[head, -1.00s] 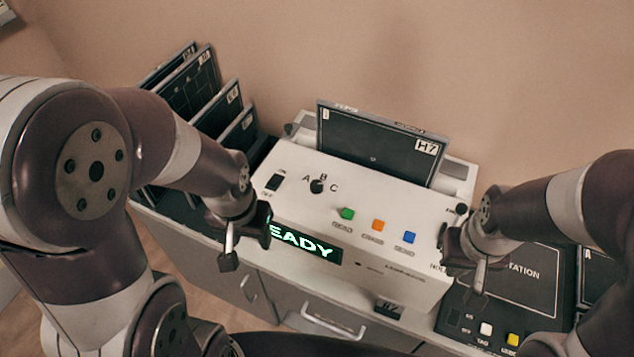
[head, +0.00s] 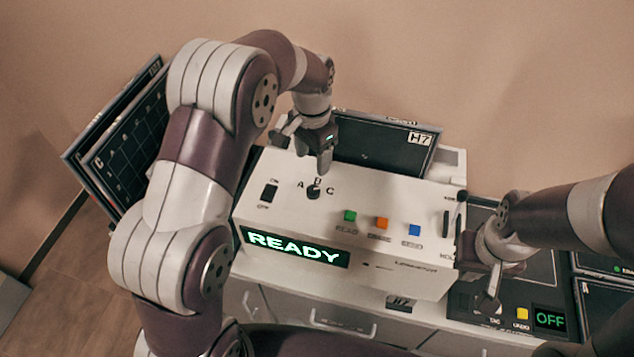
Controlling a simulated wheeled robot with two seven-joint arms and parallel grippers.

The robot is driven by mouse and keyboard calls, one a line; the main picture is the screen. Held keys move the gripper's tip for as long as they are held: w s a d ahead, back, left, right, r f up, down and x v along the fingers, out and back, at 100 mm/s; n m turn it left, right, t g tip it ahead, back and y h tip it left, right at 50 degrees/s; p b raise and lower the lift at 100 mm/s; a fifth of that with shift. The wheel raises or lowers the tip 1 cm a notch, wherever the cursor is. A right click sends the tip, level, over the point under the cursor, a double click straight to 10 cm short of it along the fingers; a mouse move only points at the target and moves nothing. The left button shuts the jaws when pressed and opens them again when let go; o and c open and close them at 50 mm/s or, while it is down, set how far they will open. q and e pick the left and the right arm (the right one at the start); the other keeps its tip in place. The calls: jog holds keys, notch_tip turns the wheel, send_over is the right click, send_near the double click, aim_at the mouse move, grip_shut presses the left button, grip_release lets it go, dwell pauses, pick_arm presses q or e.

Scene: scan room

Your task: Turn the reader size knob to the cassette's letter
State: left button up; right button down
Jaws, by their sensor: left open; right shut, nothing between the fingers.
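The white reader (head: 290,215) has a small black size knob (head: 314,193) on its top, with letters A, B and C around it. I cannot tell surely which letter the knob points at. A dark cassette (head: 385,150) marked H7 stands upright in the slot behind; its left end is hidden by my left gripper, and I cannot read a size letter on it. My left gripper (head: 304,152) is open, just above and behind the knob, apart from it. My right gripper (head: 490,290) is shut and empty by the reader's right end.
The reader's display (head: 295,248) reads READY. Green, orange (head: 382,223) and blue buttons sit right of the knob, and a black switch (head: 268,194) left. More cassettes (head: 120,150) stand in a rack at left. A dark panel at right has a display (head: 550,319) reading OFF.

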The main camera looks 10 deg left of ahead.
aim_at(313, 189)
pick_arm(q)
notch_tip(313, 189, down, 11)
jog(key=shift+w+a+r+p, duration=0.1)
jog(key=shift+r+p, duration=0.05)
jog(key=shift+p, duration=1.05)
jog(key=shift+f, duration=0.25)
jog(key=c, duration=1)
